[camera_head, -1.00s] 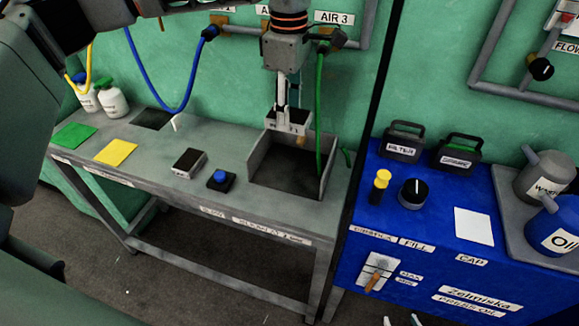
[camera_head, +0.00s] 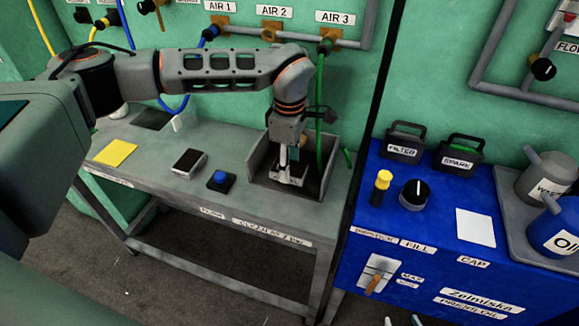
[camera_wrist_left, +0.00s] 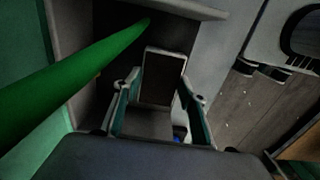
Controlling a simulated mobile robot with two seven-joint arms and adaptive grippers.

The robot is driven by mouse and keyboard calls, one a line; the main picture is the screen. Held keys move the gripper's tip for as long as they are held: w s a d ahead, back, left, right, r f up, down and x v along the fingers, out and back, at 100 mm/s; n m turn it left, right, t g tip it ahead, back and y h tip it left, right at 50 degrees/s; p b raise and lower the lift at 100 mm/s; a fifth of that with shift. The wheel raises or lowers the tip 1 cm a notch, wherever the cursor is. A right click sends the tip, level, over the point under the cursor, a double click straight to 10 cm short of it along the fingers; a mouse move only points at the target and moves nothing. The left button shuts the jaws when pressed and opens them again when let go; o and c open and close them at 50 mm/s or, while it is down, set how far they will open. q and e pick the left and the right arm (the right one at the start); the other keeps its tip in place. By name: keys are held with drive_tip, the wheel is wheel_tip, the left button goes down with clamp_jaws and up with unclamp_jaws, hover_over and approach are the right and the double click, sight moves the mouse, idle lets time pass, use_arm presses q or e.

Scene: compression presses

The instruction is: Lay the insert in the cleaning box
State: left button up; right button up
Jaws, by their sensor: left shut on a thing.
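The insert (camera_head: 291,177) is a small pale grey block with a dark face. My left gripper (camera_head: 290,160) is shut on it and points down inside the cleaning box. The cleaning box (camera_head: 261,152) is an open grey box with a dark floor at the right end of the bench. In the left wrist view, the insert (camera_wrist_left: 162,78) sits between the two fingers. I cannot tell whether it touches the box floor. The fingertips of my right gripper (camera_head: 401,321) just show at the bottom edge, apart, with nothing visible between them.
A green hose (camera_head: 320,110) hangs into the box beside the gripper. A blue button (camera_head: 220,179) and a dark block (camera_head: 188,161) stand left of the box on the bench (camera_head: 150,180). A blue cabinet (camera_head: 440,240) stands to the right.

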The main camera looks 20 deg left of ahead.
use_arm(q)
drive_tip(key=shift+f, duration=0.6)
drive_tip(key=o, duration=1.4)
drive_tip(key=shift+f, duration=0.2)
drive_tip(key=shift+o, duration=0.2)
drive_tip(key=shift+r, duration=0.1)
wheel_tip(320, 180, up, 12)
